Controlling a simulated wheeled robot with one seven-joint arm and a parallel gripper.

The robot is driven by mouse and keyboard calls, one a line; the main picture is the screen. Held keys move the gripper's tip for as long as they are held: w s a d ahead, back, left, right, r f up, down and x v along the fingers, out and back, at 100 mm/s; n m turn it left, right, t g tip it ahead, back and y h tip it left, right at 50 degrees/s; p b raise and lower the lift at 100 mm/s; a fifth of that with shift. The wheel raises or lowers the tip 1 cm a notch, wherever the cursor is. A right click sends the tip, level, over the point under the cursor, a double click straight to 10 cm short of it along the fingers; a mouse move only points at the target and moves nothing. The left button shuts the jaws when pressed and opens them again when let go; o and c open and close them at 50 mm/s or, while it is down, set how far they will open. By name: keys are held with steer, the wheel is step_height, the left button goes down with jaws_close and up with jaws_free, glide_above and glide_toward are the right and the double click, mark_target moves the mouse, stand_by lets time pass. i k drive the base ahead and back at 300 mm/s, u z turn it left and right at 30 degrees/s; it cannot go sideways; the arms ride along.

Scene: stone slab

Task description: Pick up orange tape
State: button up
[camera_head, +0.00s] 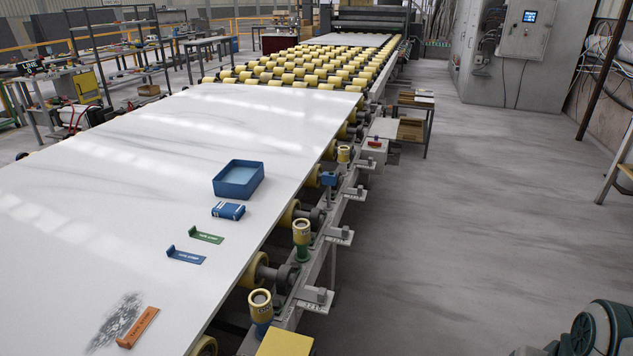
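An orange tape piece (138,328) lies flat near the front edge of the white stone slab (120,240). It is a narrow strip with small light lettering and a raised lip at its near-left end. A dark grey, scratchy patch (118,321) on the slab is just to its left. My gripper is not in view, and nothing touches the orange tape.
A blue strip (186,256), a green strip (206,236), a blue block (229,210) and a blue open tray (238,182) lie farther back on the slab. Yellow rollers and brackets line its right edge. The grey floor (480,230) at right is mostly clear.

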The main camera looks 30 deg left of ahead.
mark_target(136, 331)
steer(key=i, duration=1.75)
steer(key=u, duration=3.7)
steer(key=i, duration=0.65)
steer(key=z, duration=0.35)
